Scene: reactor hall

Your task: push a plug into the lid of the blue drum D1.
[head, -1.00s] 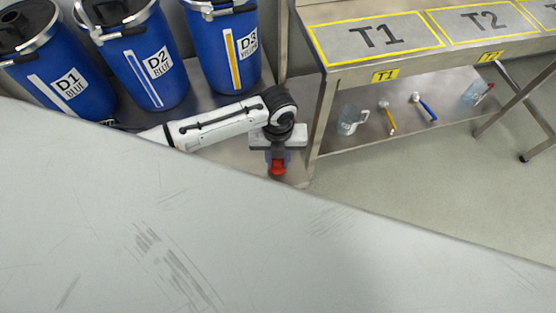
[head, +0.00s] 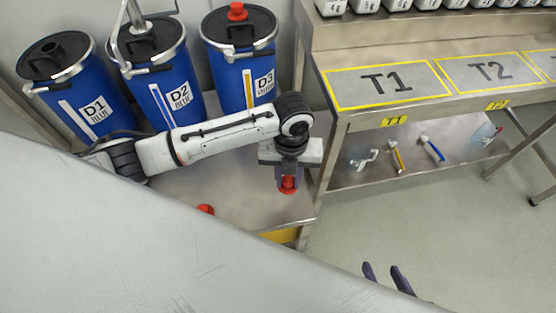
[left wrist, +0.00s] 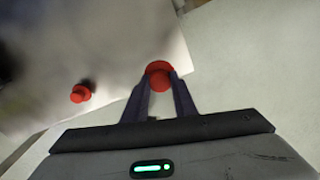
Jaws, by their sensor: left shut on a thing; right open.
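Blue drum D1 (head: 85,105) stands at the far left in the head view. Its black lid (head: 40,62) has a dark raised collar (head: 57,49) with no plug showing in it. My left gripper (head: 288,182) points down, shut on a red plug (head: 288,188), to the right of the drums and apart from D1. The held plug also shows between the fingertips in the left wrist view (left wrist: 158,69). Another red plug (head: 205,209) rests on the metal surface, also seen in the left wrist view (left wrist: 80,93). My right gripper (head: 387,274) is open and empty at the bottom edge.
Drum D2 (head: 175,95) has a metal fitting (head: 138,18) on its lid. Drum D3 (head: 240,75) has a red plug (head: 237,11) in its lid. A bench (head: 430,105) with areas T1 and T2 stands right, tools below. A grey panel hides the lower left.

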